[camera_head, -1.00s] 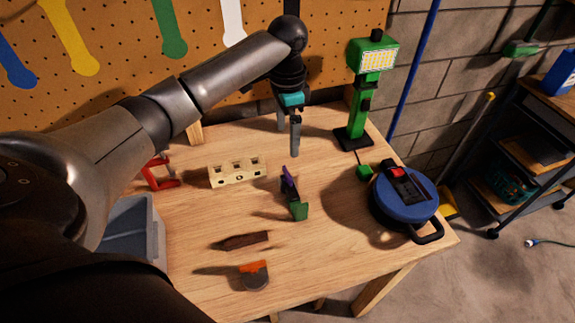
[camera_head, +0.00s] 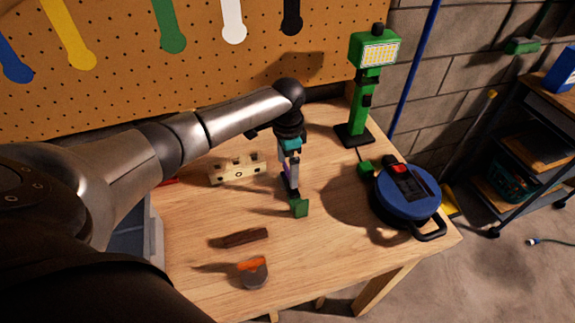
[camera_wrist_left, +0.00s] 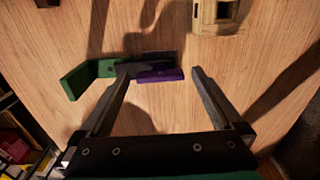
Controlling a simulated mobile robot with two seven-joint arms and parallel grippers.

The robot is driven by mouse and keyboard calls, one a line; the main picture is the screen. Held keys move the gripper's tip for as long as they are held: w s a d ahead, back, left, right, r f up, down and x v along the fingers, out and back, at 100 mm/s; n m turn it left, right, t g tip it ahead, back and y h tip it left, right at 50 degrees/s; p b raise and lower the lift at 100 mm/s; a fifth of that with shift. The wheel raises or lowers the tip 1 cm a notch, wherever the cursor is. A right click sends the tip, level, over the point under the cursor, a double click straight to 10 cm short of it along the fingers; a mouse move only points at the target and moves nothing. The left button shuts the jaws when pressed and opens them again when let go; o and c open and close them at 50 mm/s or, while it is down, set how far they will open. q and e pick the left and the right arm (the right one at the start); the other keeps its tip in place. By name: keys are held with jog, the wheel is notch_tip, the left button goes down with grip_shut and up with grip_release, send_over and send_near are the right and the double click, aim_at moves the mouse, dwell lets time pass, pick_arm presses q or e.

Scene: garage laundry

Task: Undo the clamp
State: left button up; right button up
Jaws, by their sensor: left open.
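The clamp, with a green jaw part (camera_head: 299,208) and a purple part, lies on the workbench (camera_head: 330,245). In the left wrist view its green end (camera_wrist_left: 88,78) is left of the fingers. Its purple part (camera_wrist_left: 160,76) lies between the fingertips. My left gripper (camera_head: 290,182) is just above the clamp and hides much of it in the head view. The fingers are apart in the left wrist view (camera_wrist_left: 160,77); I cannot tell whether they touch the clamp. My right gripper is not in view.
A pale notched block (camera_head: 235,170) lies left of the clamp. A grey bin (camera_head: 140,240) is at left.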

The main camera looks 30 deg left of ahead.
pick_arm(q)
jog(key=shift+c, duration=0.4)
jog(key=c, duration=1.2)
jog(key=shift+r+n+p, duration=0.15)
jog(key=shift+n+p, duration=0.35)
jog(key=shift+p, duration=0.35)
jog(key=n+p, duration=0.4)
jog(key=p, duration=0.1)
jog(key=shift+d+r+n+p, duration=0.1)
jog(key=shift+n+p, duration=0.2)
jog(key=shift+n, duration=0.1)
jog(key=n+p, duration=0.2)
jog(key=n, duration=0.1)
jog(key=shift+s+n, duration=0.1)
jog(key=shift+n, duration=0.2)
jog(key=shift+s+f+n+p, duration=0.15)
jog(key=shift+n+p, duration=0.35)
jog(key=shift+n, duration=0.25)
jog(key=shift+w+f+n+p, duration=0.15)
jog(key=shift+n+p, duration=0.3)
jog(key=shift+n, duration=0.3)
jog(key=shift+s+f, duration=0.1)
